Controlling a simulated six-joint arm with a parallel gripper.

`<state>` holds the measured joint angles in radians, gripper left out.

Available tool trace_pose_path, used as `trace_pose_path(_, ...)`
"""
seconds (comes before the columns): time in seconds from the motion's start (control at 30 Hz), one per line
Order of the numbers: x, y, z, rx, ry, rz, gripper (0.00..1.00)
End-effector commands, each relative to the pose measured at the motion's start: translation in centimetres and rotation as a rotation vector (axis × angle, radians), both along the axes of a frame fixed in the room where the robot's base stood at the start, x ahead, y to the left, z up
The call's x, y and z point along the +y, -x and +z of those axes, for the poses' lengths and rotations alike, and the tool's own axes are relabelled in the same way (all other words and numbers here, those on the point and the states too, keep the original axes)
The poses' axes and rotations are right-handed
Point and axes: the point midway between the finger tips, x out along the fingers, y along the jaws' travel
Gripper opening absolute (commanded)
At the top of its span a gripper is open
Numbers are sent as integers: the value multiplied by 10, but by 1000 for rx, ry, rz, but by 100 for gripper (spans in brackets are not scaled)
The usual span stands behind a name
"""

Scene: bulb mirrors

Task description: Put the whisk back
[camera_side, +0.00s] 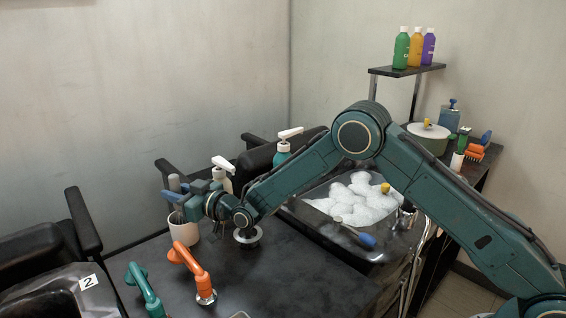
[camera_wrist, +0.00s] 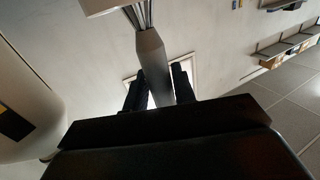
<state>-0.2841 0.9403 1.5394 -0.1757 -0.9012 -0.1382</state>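A whisk with a grey handle (camera_wrist: 152,60) and thin metal wires is between the two dark fingers of my gripper (camera_wrist: 160,88) in the wrist view. The fingers lie against both sides of the handle. In the side view my gripper (camera_side: 178,197) is just above a white cup (camera_side: 184,233) at the left part of the dark counter. The grey handle end (camera_side: 174,183) sticks up there, and the wires point down toward the cup. The cup's pale edge (camera_wrist: 105,6) shows at the top of the wrist view. How deep the wires sit is hidden.
Orange (camera_side: 188,262) and teal (camera_side: 144,288) curved tools stand in front of the cup. White-topped pump bottles (camera_side: 222,178) are behind my gripper. A foam-filled basin (camera_side: 352,200) with a blue-handled tool (camera_side: 362,238) lies right. Dark chairs (camera_side: 35,250) are at left.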

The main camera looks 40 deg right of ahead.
Motion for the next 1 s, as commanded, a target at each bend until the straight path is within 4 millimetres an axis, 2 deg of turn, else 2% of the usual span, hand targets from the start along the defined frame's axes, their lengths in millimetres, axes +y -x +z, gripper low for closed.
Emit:
trace_pose_path(0.03, 0, 0, 0, 0, 0, 0, 37)
trace_pose_path(0.07, 0, 0, 0, 0, 0, 0, 43)
trace_pose_path(0.57, -2, 4, 0, 0, 0, 0, 43)
trace_pose_path(0.77, -6, 14, 0, 1, -1, 0, 43)
trace_pose_path(1.0, -16, 35, -1, 2, 1, 0, 43)
